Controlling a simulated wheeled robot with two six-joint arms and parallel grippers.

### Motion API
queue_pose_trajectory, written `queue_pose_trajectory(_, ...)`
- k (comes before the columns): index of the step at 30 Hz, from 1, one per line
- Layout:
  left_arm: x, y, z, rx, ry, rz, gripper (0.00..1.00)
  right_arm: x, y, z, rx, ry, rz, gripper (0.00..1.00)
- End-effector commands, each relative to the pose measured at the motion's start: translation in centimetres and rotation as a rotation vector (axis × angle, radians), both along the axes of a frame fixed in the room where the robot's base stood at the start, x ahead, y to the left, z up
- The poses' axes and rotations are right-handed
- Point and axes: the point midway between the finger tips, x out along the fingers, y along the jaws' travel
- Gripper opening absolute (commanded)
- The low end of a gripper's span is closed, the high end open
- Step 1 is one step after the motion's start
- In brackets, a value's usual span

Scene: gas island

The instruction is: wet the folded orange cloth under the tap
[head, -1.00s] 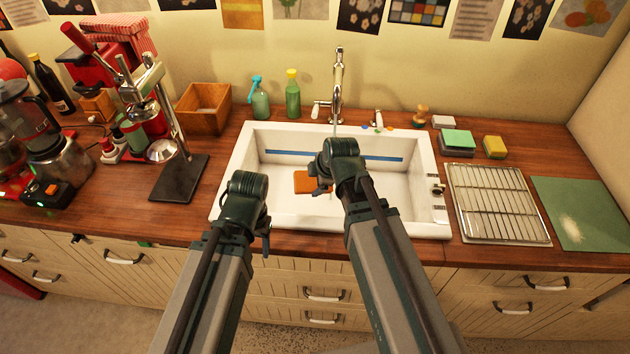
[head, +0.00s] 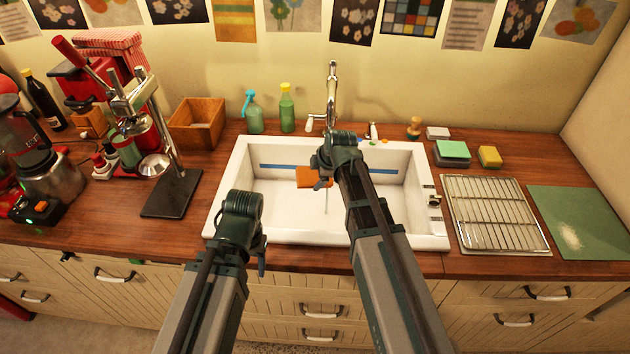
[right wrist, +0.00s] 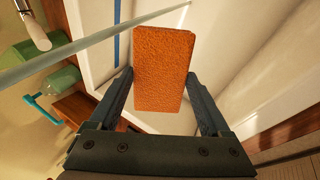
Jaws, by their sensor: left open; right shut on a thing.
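The folded orange cloth (head: 312,177) is held over the white sink basin (head: 275,222). My right gripper (head: 322,183) is shut on it. In the right wrist view the cloth (right wrist: 162,68) sticks out between the two fingers, flat and rough-textured. The chrome tap (head: 332,90) stands behind the sink. A thin stream, seemingly water, shows in the basin below the cloth. In the right wrist view the stream (right wrist: 80,48) crosses close past the cloth's far end; I cannot tell if they touch. My left gripper (head: 262,262) is open and empty at the sink's front left.
A wire rack (head: 492,212) and green board (head: 575,222) lie right of the sink. Sponges (head: 490,156) sit behind the rack. Two bottles (head: 287,110) and a wooden box (head: 198,122) stand behind left. A lever press (head: 165,165) stands at left.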

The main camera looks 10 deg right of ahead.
Motion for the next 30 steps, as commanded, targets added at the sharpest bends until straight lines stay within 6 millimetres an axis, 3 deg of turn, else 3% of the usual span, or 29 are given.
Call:
queue_pose_trajectory(12,0.0,0.0,-0.7,0.0,0.0,0.0,0.58,3.3,-1.4,-0.7,0.0,0.0,-0.001,0.37)
queue_pose_trajectory(30,0.0,0.0,-0.9,0.0,0.0,0.0,0.58,4.0,-1.7,-0.9,0.0,0.0,0.0,0.37)
